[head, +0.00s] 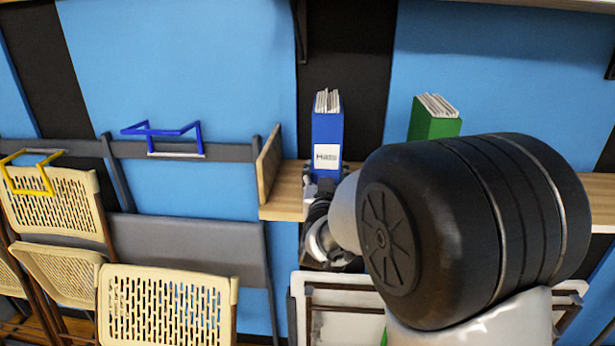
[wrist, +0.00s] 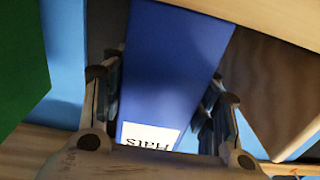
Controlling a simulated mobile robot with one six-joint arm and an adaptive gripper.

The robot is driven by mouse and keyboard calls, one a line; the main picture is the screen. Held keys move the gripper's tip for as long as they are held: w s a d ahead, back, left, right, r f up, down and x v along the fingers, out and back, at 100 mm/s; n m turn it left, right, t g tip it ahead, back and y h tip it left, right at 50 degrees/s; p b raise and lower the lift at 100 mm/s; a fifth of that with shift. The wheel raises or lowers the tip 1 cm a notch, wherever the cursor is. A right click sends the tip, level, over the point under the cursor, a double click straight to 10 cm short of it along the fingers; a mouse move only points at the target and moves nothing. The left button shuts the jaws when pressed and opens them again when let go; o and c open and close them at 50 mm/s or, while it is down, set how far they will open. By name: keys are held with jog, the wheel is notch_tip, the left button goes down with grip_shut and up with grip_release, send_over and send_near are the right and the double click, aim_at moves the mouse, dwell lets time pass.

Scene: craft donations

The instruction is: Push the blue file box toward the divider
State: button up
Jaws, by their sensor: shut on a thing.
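The blue file box (head: 327,130) stands upright on the wooden shelf, with papers at its top and a white label on its front. The divider (head: 269,168) is an upright wooden panel to its left, with a gap of bare shelf between them. My gripper (head: 323,188) is at the low front of the box, partly hidden by my arm. In the wrist view, my gripper (wrist: 164,80) has one finger on each side of the blue file box (wrist: 170,60), shut on it. The brown panel at the right there looks like the divider (wrist: 265,90).
A green file box (head: 434,117) stands on the shelf to the right, partly behind my arm. The shelf (head: 285,206) ends just left of the divider. Folding chairs (head: 167,300) and blue and yellow wire holders (head: 165,135) are at the left.

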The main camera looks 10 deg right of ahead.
jog(key=shift+s+d+b, duration=0.1)
jog(key=shift+s+d, duration=0.75)
jog(key=shift+d, duration=1.7)
jog(key=shift+s+d+b, duration=0.15)
jog(key=shift+s+d, duration=0.65)
jog(key=shift+d, duration=1.75)
jog(key=shift+s+d+b, duration=0.1)
jog(key=shift+s+d, duration=0.75)
jog(key=shift+d, duration=1.7)
jog(key=o, duration=1)
